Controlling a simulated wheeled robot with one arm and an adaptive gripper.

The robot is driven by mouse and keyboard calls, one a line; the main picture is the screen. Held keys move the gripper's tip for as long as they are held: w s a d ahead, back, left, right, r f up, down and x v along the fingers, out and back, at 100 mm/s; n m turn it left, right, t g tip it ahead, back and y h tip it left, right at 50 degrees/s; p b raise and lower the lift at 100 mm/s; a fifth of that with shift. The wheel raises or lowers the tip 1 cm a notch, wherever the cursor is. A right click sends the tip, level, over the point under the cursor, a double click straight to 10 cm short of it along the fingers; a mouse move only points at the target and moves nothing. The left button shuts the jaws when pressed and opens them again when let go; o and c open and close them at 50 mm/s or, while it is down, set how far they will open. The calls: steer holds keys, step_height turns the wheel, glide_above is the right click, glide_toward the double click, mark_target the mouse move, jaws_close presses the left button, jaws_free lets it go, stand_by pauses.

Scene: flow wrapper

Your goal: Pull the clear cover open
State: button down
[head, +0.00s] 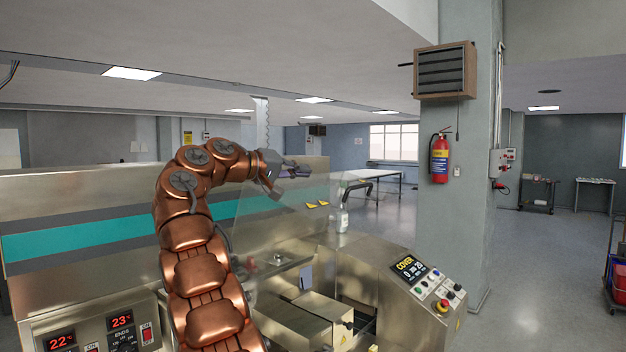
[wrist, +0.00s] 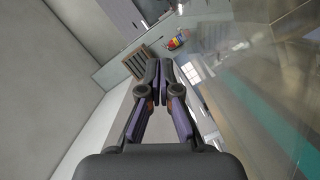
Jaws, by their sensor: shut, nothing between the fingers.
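The clear cover (head: 290,222) is a see-through panel standing tilted over the steel machine, with small yellow marks (head: 317,204) showing on or through it. A black bar shaped like a handle (head: 358,184) shows near its upper right edge; I cannot tell whether it is fixed to the cover. My gripper (head: 304,173) is by the cover's upper edge, shut and empty. In the wrist view, my gripper's fingers (wrist: 161,68) meet at their tips with nothing between them. The clear cover (wrist: 265,85) fills the right side there; whether the gripper touches it is unclear.
The control panel (head: 424,278) reads "COVER", with buttons and a red stop knob. A bottle (head: 342,219) shows behind the cover. A pillar (head: 470,150) holds a fire extinguisher (head: 439,158).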

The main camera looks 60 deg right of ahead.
steer(key=p, duration=0.2)
glide_above(342, 200)
steer(key=w+d, duration=0.2)
steer(key=w, duration=0.2)
steer(key=shift+s+a+f, duration=0.1)
steer(key=shift+s+f, duration=0.1)
steer(key=shift+f, duration=0.3)
steer(key=shift+s+f+b, duration=0.25)
steer(key=shift+f+b, duration=0.3)
steer(key=shift+b, duration=0.5)
steer(key=shift+s+a+f+b, duration=0.3)
steer(key=shift+s+b, duration=0.2)
steer(key=shift+b, duration=0.35)
steer(key=shift+s, duration=0.1)
steer(key=shift+s+a+f+b, duration=0.1)
steer(key=shift+s+f+b, duration=0.3)
steer(key=shift+s+b, duration=0.15)
steer(key=shift+s, duration=0.15)
